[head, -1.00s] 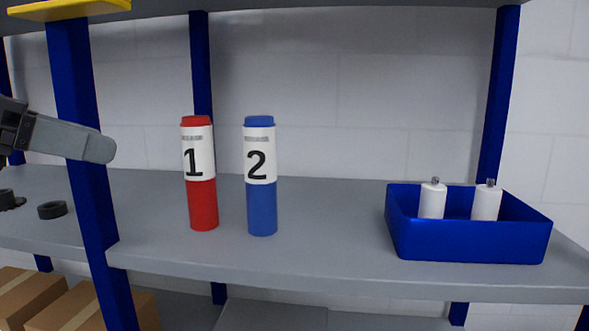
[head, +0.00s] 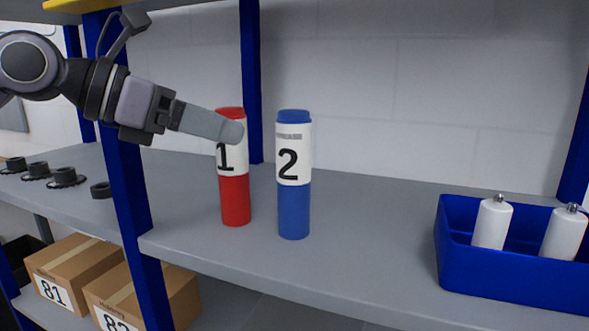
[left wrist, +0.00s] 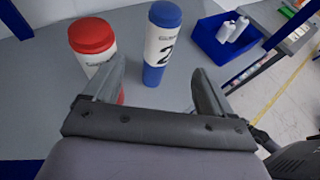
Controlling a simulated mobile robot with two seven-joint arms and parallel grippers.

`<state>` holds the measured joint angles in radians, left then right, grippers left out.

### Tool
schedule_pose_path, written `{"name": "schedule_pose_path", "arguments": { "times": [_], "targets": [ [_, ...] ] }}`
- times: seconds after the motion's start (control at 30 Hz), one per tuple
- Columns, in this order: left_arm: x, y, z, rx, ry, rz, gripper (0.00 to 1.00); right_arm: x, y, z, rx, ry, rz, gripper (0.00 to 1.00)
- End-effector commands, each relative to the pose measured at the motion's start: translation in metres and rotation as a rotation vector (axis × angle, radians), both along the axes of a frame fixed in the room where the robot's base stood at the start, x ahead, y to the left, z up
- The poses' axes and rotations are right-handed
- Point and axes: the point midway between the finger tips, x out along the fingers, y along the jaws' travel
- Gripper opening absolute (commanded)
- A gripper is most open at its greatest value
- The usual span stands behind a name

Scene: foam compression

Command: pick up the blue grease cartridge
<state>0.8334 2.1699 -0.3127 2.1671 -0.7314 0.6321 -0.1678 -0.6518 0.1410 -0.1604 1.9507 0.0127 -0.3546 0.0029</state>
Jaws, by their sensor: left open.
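The blue grease cartridge (head: 294,210) stands upright on the grey shelf, with a white label marked 2. It also shows in the left wrist view (left wrist: 162,42), ahead of the gap between my fingers. The red cartridge (head: 235,202), marked 1, stands upright to its left and shows in the left wrist view (left wrist: 92,40). My left gripper (head: 226,130) is open and empty. In the head view its fingers overlap the red cartridge's label, short of the blue one. In the left wrist view (left wrist: 160,85) the left finger partly covers the red cartridge. My right gripper is not in view.
A blue bin (head: 500,268) with two white bottles (head: 492,222) stands on the shelf at right. Blue posts (head: 135,200) frame the shelf. Black round parts (head: 66,177) lie at the left. Cardboard boxes (head: 75,268) sit below. Shelf between the blue cartridge and bin is clear.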

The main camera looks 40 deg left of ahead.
Motion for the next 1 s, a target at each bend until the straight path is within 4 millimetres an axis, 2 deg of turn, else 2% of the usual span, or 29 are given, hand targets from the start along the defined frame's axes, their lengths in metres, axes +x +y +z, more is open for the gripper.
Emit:
{"name": "schedule_pose_path", "arguments": {
  "times": [0.7,1.0],
  "targets": [
    [0.056,-0.025,0.000,0.000,0.002,0.001,0.85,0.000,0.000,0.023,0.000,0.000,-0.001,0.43],
    [0.066,-0.031,0.000,0.000,0.000,-0.001,0.85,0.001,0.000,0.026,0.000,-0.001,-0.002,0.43]
  ]
}}
